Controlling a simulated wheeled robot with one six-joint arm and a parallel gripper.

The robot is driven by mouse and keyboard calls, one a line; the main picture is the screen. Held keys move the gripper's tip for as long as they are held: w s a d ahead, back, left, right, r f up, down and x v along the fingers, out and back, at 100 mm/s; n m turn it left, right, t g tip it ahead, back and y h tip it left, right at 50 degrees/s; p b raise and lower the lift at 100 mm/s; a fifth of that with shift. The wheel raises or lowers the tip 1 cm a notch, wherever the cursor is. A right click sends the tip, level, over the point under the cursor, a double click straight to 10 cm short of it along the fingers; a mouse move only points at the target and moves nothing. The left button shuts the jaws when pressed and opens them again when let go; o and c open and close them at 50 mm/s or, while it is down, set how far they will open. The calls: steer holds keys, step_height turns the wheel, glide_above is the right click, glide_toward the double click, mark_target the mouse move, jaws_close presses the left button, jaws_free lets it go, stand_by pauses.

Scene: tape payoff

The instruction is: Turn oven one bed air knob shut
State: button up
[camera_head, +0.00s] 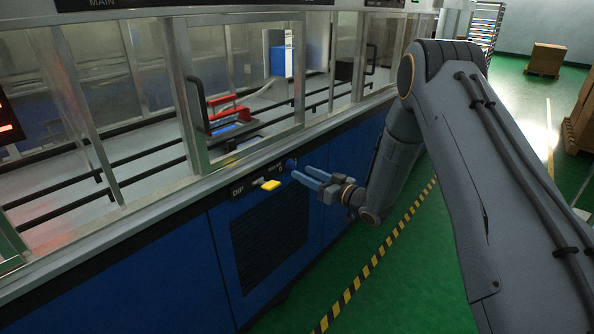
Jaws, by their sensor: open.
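A small blue knob (291,163) sits on the dark strip along the top of the blue cabinet front, with a small label left of it that I cannot read clearly. A yellow handle (270,185) is on the same strip to its left, beside the letters DIP. I cannot tell from the lettering which one is the bed air knob. My gripper (301,172) is open, its two blue-grey fingers pointing left toward the strip, just right of and below the blue knob. Whether the fingertips touch the knob is unclear. Nothing shows between the fingers.
Above the strip is a glazed enclosure with a black door handle (198,105) and red equipment (227,104) inside. A dark vent grille (270,240) is below. Yellow-black floor tape (375,260) runs along the green floor. Boxes (547,58) stand far right.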

mark_target(294, 166)
steer(key=x, duration=0.3)
steer(key=shift+w+d, duration=0.1)
steer(key=shift+w, duration=0.35)
steer(key=shift+p+x, duration=0.3)
steer(key=shift+x, duration=0.55)
steer(key=shift+c, duration=0.4)
